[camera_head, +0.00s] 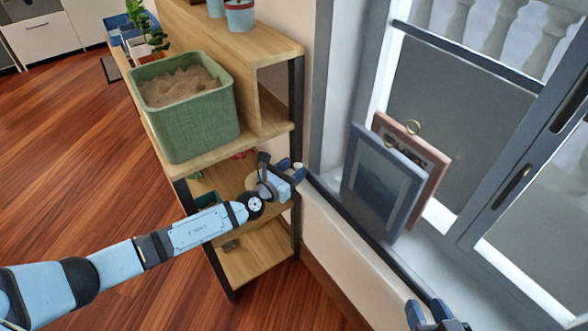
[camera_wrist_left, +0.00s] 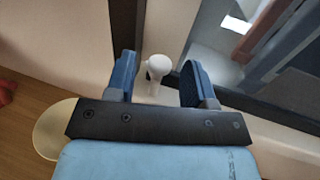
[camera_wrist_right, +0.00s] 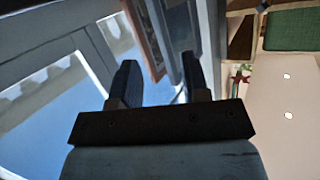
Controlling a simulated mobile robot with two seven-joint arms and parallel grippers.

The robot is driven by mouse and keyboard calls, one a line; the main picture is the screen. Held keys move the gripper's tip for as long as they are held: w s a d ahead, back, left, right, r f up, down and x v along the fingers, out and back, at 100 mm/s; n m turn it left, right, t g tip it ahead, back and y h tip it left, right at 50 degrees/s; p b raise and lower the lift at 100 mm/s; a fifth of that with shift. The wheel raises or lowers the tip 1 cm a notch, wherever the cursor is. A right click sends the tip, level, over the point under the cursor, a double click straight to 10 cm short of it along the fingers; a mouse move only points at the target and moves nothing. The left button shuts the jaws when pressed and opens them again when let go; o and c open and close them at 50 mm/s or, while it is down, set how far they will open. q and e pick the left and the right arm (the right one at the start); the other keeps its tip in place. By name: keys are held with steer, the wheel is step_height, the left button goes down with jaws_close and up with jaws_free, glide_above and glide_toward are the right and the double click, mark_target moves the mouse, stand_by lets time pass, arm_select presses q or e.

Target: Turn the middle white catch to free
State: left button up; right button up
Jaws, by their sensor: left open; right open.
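A white catch (camera_wrist_left: 158,68) with a rounded knob shows in the left wrist view, on the pale wall below the dark window edge. My left gripper (camera_wrist_left: 156,74) is open, with one finger on each side of the catch in that view; I see a gap on both sides and cannot tell its depth. In the head view my left gripper (camera_head: 283,170) is by the wall at the shelf's right end. My right gripper (camera_head: 428,312) is open and empty near the bottom edge, by the window sill. Two small white spots (camera_wrist_right: 287,76) show on the wall in the right wrist view; their shape is unclear.
A wooden shelf (camera_head: 263,254) stands left of the wall, with a green basket (camera_head: 195,120) on it. Two framed pictures (camera_head: 378,186) lean on the window sill (camera_head: 440,262).

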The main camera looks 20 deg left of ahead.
arm_select(q)
steer(key=shift+w+d, duration=0.15)
steer(key=shift+w, duration=0.2)
steer(key=c, duration=0.9)
steer(key=shift+o, duration=0.2)
steer(key=shift+r+p, duration=0.1)
steer(key=shift+p, duration=0.2)
